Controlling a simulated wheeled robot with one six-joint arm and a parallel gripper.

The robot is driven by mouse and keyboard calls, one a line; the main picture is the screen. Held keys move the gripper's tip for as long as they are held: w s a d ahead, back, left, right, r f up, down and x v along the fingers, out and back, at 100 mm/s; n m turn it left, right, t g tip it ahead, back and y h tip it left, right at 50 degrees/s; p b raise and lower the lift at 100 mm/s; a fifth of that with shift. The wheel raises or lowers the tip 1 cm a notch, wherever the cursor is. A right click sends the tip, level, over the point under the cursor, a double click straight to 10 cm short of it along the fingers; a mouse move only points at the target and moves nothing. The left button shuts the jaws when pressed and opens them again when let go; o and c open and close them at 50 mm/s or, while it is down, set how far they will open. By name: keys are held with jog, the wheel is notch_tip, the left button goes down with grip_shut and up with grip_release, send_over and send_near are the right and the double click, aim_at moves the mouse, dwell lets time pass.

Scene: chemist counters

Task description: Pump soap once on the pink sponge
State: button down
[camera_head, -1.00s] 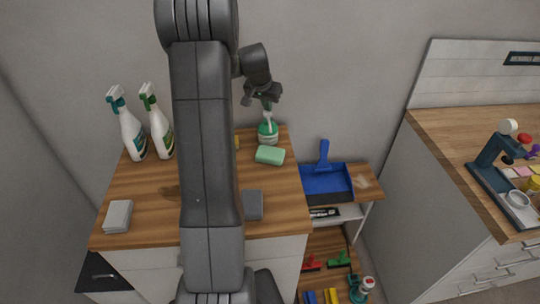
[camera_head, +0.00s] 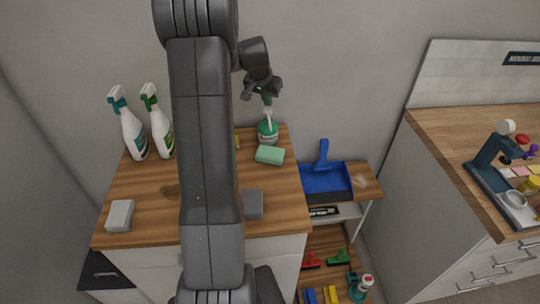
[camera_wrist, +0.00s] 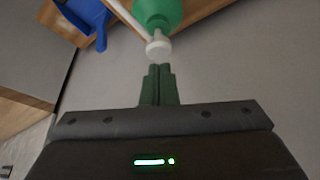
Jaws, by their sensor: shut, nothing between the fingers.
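A green soap pump bottle (camera_head: 268,132) stands upright at the back right of the wooden counter. Its white pump head and spout point up towards my gripper (camera_head: 267,99). My gripper is shut and empty, just above the pump. In the wrist view the shut green fingertips (camera_wrist: 159,70) are close to the white pump head (camera_wrist: 158,47); I cannot tell whether they touch it. The green bottle body (camera_wrist: 158,12) shows beyond it. A green sponge (camera_head: 270,155) lies in front of the bottle. I see no pink sponge on this counter; my arm hides its middle.
Two spray bottles (camera_head: 130,130) (camera_head: 160,128) stand at the back left. Grey blocks (camera_head: 120,215) (camera_head: 253,205) lie on the wooden counter (camera_head: 150,205). A blue dustpan (camera_head: 325,180) is on a lower shelf to the right. Another counter (camera_head: 450,135) with small items stands further right.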

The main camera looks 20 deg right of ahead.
notch_tip(320, 180, up, 6)
jog(key=p, duration=0.3)
jog(key=shift+f, duration=0.1)
dwell(0.3)
